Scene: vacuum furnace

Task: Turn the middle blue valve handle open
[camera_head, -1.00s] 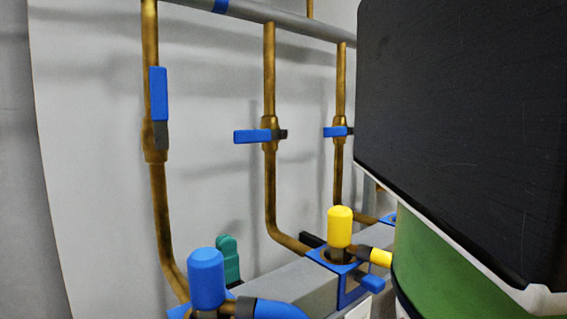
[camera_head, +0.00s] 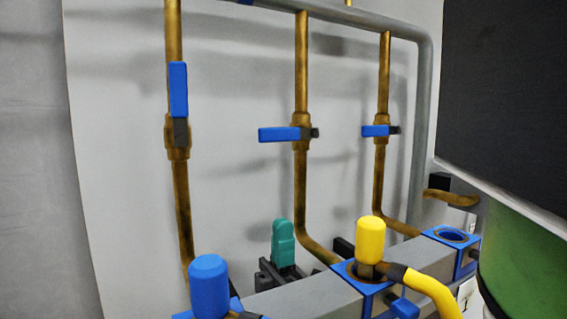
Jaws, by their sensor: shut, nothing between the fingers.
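Three brass pipes hang from a grey manifold pipe, each with a valve and a blue handle. The middle blue valve handle (camera_head: 279,135) lies horizontal, across its pipe (camera_head: 301,70), and points left. The left blue handle (camera_head: 178,90) stands upright, in line with its pipe (camera_head: 182,210). The right blue handle (camera_head: 376,131) lies horizontal, across its pipe (camera_head: 383,80). Nothing touches the middle handle. My gripper is not in view.
A large dark panel (camera_head: 500,90) and a green rounded body (camera_head: 525,265) block the right side. Below stand a blue-capped fitting (camera_head: 209,285), a yellow-capped fitting (camera_head: 370,240) with a yellow hose (camera_head: 435,292), and a teal clamp-like part (camera_head: 283,244). Space before the handles looks clear.

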